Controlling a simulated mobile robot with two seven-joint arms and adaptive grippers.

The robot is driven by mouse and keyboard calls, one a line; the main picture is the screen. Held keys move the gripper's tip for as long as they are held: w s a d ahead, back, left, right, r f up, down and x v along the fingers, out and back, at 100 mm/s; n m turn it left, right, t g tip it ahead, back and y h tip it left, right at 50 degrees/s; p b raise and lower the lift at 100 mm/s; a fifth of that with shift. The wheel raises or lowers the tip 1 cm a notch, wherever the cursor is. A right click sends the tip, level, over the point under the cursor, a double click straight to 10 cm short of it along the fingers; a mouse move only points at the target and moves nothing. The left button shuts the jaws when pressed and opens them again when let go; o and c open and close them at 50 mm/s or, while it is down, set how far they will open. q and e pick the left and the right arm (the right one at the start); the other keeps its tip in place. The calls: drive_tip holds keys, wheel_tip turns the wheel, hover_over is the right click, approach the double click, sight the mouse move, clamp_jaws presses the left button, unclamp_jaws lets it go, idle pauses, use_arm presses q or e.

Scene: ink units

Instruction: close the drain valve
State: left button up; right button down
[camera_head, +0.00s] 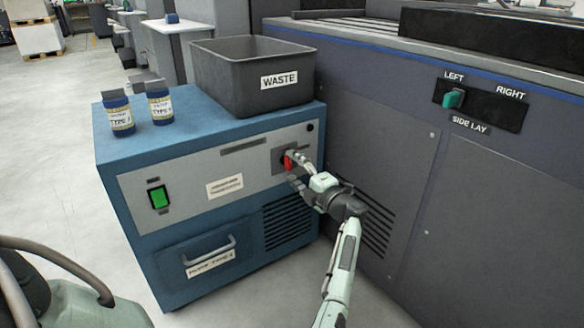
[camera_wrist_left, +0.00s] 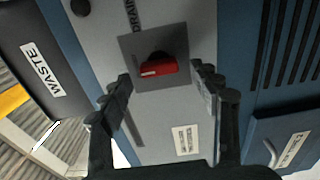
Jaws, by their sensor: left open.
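The drain valve is a red handle (camera_head: 287,162) on a dark square plate at the right of the blue unit's grey front panel. In the left wrist view the red handle (camera_wrist_left: 158,68) lies across the picture, with "DRAIN" lettering beside its plate. Against that lettering, it stands roughly upright on the panel. My left gripper (camera_head: 293,168) is at the valve in the head view and partly covers it. In the wrist view its open fingers (camera_wrist_left: 163,85) are on either side of the handle, with gaps showing. Contact is not visible. My right gripper is not in view.
The blue unit (camera_head: 130,180) carries a grey waste bin (camera_head: 225,85) and two blue bottles (camera_head: 119,115) (camera_head: 159,105). A green switch (camera_head: 158,197) and a drawer handle (camera_head: 209,250) are left of the valve. A large grey machine (camera_head: 370,130) stands close at right.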

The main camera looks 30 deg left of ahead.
use_arm(q)
drive_tip(key=v, duration=1)
drive_tip(key=shift+s+d, duration=0.15)
drive_tip(key=shift+d, duration=0.15)
drive_tip(key=shift+f, duration=0.1)
